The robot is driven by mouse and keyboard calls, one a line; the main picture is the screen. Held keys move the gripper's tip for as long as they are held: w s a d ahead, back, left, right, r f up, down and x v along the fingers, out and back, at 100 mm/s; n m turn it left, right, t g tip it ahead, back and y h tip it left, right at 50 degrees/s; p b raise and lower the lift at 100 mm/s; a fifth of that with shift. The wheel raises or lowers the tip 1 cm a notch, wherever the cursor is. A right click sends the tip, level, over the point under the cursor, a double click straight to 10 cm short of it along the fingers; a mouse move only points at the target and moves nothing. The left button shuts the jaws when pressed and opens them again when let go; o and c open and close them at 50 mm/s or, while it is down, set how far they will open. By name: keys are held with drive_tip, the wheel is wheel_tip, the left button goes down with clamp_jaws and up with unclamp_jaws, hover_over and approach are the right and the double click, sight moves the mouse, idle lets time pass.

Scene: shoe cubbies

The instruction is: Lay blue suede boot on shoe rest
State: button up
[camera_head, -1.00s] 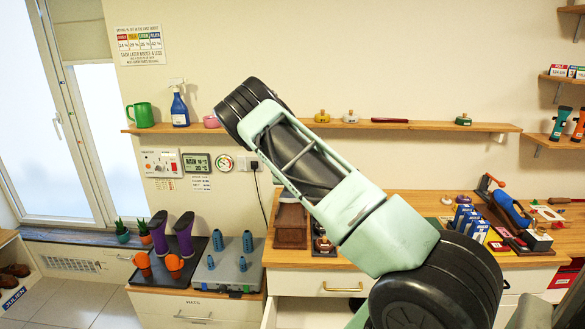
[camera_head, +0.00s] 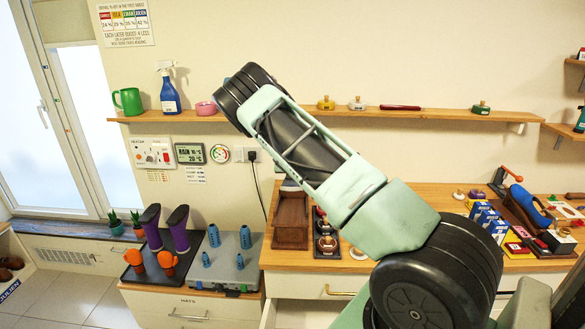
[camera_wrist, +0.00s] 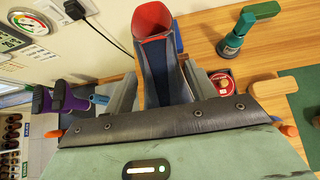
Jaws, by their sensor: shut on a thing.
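In the wrist view a dark blue boot (camera_wrist: 158,80) with a red-lined opening sits between the two grey fingers of my gripper (camera_wrist: 163,84). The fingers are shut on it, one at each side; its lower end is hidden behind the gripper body. A blue curved thing (camera_head: 530,208) lies on a dark wooden base at the bench's right.
Blue pegs stand on a grey case (camera_head: 232,270). A wall shelf (camera_head: 350,112) runs above the bench.

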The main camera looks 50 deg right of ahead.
drive_tip(key=shift+s+a+f+b, duration=0.3)
drive_tip(key=shift+f+b, duration=0.55)
drive_tip(key=shift+f, duration=0.5)
drive_tip(key=shift+s+a+f+b, duration=0.25)
drive_tip(key=shift+f+b, duration=0.6)
drive_tip(key=shift+f, duration=0.55)
drive_tip(key=shift+s+a+f+b, duration=0.2)
drive_tip(key=shift+a+f+b, duration=0.15)
drive_tip(key=shift+f+b, duration=0.75)
drive_tip(key=shift+f, duration=0.2)
drive_tip(key=o, duration=1.2)
drive_tip(key=b+v, duration=0.3)
drive_tip(key=v, duration=1.4)
drive_tip(key=shift+r+b, duration=0.15)
drive_tip(key=shift+b, duration=0.2)
drive_tip(key=shift+s+a, duration=0.1)
